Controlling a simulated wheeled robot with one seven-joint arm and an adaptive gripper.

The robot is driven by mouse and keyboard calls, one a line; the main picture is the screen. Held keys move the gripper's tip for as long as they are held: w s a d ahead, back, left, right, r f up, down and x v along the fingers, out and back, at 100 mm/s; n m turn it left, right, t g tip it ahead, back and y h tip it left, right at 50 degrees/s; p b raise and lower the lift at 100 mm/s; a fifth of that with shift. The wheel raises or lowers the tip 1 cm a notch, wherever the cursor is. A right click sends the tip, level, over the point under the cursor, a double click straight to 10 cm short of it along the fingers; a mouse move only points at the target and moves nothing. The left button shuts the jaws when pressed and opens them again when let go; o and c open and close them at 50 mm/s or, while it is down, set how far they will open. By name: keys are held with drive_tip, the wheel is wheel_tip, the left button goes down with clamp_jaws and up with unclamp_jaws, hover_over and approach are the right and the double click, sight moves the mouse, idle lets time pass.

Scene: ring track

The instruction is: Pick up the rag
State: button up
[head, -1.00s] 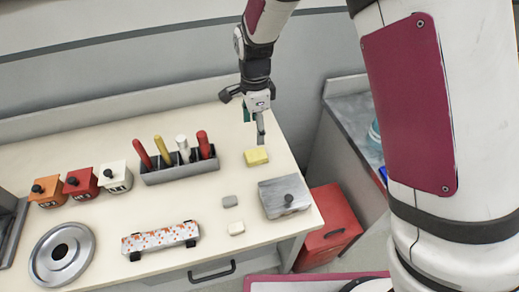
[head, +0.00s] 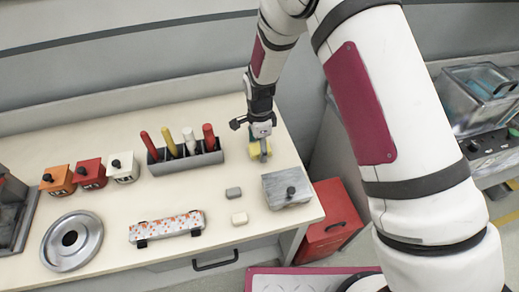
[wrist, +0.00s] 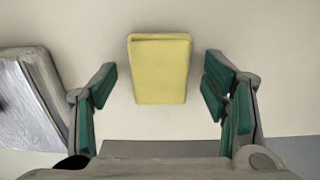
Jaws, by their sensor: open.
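The rag is a folded yellow cloth (wrist: 160,70) lying flat on the pale tabletop. In the wrist view it sits between the two green-padded fingers of my gripper (wrist: 160,88), with a gap on each side, so nothing is gripped. In the head view my gripper (head: 261,152) is right over the rag (head: 254,151), and the near finger hides part of it. My gripper is open.
A grey holder (head: 185,157) with several coloured handles stands left of the rag. A red box (head: 328,220) stands beyond the table's right edge.

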drive_tip(key=shift+f, duration=0.1)
drive_tip(key=shift+c, duration=0.3)
drive_tip(key=c, duration=1)
wheel_tip(320, 180, up, 10)
drive_tip(key=shift+r+b, duration=0.1)
drive_tip(key=shift+b, duration=0.45)
drive_tip(key=shift+o, duration=0.5)
